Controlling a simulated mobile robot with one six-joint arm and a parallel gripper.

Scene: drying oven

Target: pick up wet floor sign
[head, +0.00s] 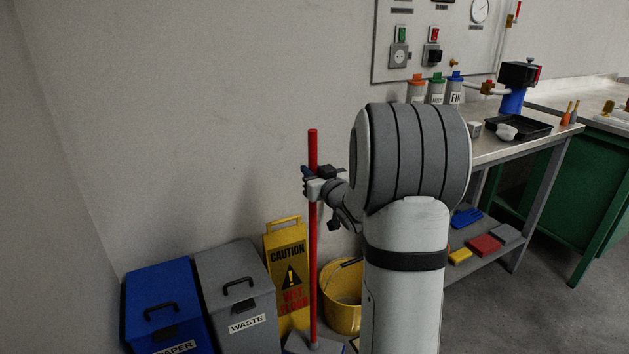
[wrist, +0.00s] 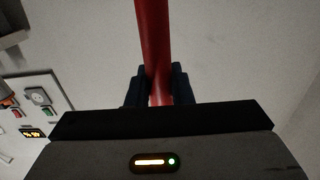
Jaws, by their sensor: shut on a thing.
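The yellow wet floor sign (head: 289,262) stands on the floor against the wall, with black CAUTION lettering, a warning triangle and a handle on top. My gripper (head: 312,186) is shut on a red pole (head: 313,240), not on the sign. The pole stands upright in front of the sign's right edge and hides part of it. In the wrist view the red pole (wrist: 153,40) runs between the two dark fingers of my gripper (wrist: 159,85). The sign does not show in the wrist view.
A blue bin (head: 160,290) and a grey WASTE bin (head: 235,290) stand left of the sign. A yellow bucket (head: 344,305) is at its right, partly hidden by my arm. A grey base (head: 312,345) is at the pole's foot. A workbench (head: 490,150) stands on the right.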

